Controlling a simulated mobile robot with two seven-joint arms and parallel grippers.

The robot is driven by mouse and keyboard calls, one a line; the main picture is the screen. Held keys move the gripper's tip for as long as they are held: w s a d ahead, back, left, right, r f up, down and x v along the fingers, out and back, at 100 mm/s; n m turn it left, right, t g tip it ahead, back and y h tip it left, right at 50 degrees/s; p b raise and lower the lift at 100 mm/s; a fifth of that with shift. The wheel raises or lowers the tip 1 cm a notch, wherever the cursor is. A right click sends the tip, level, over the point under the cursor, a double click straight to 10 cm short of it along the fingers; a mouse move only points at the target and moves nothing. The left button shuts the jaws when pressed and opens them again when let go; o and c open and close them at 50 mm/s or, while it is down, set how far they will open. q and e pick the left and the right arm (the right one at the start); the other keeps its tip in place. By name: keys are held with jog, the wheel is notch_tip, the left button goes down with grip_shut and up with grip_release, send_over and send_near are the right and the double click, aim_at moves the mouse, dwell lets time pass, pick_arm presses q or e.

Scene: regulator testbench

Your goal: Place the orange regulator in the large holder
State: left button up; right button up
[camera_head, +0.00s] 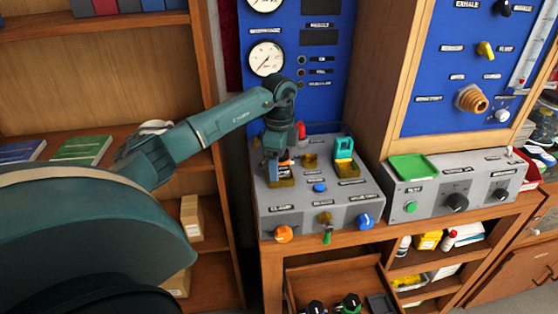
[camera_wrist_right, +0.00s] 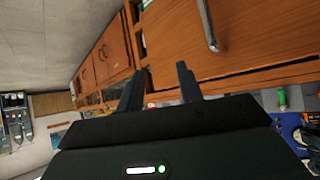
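My left gripper (camera_head: 279,160) points down over the left part of the grey console. A small patch of the orange regulator (camera_head: 286,162) shows at its fingertips. The gripper hides the rest, so its grip is unclear. A brass holder (camera_head: 282,182) is directly below; whether the regulator is seated in it or just above cannot be told. A teal regulator (camera_head: 343,150) stands in another brass holder (camera_head: 348,171) to the right. Labels are too small to tell which holder is large. My right gripper (camera_wrist_right: 158,85) is open and empty in the right wrist view, facing wooden cabinet fronts.
The grey console (camera_head: 262,207) has an orange knob (camera_head: 283,234), a blue knob (camera_head: 365,221) and a small red-topped part (camera_head: 300,130). A blue gauge panel (camera_head: 300,90) rises behind. A second console with a green tray (camera_head: 412,167) stands right. An open drawer (camera_head: 330,280) lies below.

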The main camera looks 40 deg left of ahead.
pick_arm(q)
jog(key=shift+r, duration=0.15)
notch_tip(320, 180, up, 12)
jog(key=shift+r+b, duration=0.1)
jog(key=shift+b, duration=0.3)
jog(key=d+f+m+h, duration=0.4)
jog(key=d+f, duration=0.1)
jog(key=d, duration=0.4)
jog(key=d+f+m+h, duration=0.3)
jog(key=d+f, duration=0.3)
jog(key=d, duration=0.4)
jog(key=s+d+t+h, duration=0.4)
jog(key=d+t+h, duration=0.3)
jog(key=d+h, duration=0.65)
jog(key=s+a+f+n+t+y, duration=0.2)
jog(key=s+f+n+t+y, duration=0.15)
jog(key=f+n+y, duration=0.4)
jog(key=s+a+f+n+t+y, duration=0.2)
jog(key=f+n+t+y, duration=0.35)
jog(key=n+y, duration=0.2)
jog(key=s+a+f+n+g+y, duration=0.1)
jog(key=s+f+n+g+y, duration=0.1)
jog(key=s+f+g, duration=0.4)
jog(key=s+f, duration=0.5)
jog(key=shift+s+a+y, duration=0.2)
jog(key=shift+a+y, duration=0.1)
jog(key=shift+y, duration=0.05)
